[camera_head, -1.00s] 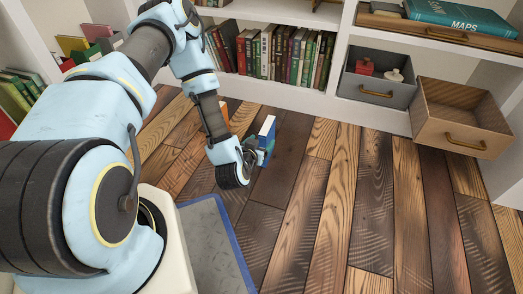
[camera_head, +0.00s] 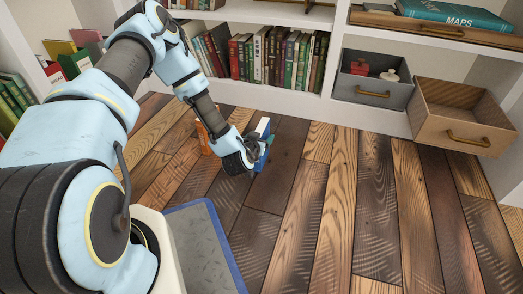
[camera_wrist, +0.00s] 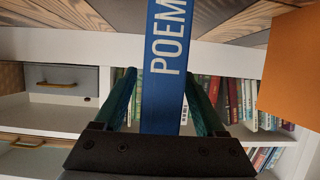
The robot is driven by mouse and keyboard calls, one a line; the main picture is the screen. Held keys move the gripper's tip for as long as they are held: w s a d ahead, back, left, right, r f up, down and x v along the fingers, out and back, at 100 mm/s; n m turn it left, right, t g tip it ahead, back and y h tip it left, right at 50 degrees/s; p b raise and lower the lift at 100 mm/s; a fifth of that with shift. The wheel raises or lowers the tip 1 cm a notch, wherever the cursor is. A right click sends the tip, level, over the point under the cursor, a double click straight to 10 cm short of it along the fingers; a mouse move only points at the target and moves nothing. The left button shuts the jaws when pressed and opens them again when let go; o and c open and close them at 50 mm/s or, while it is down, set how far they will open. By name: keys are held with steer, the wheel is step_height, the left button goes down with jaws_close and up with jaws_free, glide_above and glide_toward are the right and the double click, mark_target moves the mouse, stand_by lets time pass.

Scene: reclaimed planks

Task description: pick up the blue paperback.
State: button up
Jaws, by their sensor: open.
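The blue paperback (camera_head: 263,127) stands upright on the plank floor, partly hidden by my gripper (camera_head: 257,153) in the head view. In the wrist view its blue spine (camera_wrist: 163,60), lettered "POEM", runs down the middle of the picture. My gripper (camera_wrist: 159,75) is open there, with one finger on each side of the book. A gap shows beside the fingers, at least near their tips; contact deeper between them cannot be seen.
An orange thing (camera_head: 203,138) stands close to the left of the book; it also shows in the wrist view (camera_wrist: 292,65). A bookshelf with a row of books (camera_head: 270,55) stands behind. A grey drawer (camera_head: 375,88) and an open wooden drawer (camera_head: 464,135) are right. Floor to the right is clear.

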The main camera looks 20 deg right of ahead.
steer(key=shift+w+d, duration=0.1)
steer(key=shift+w, duration=0.05)
jaws_close()
stand_by(0.5)
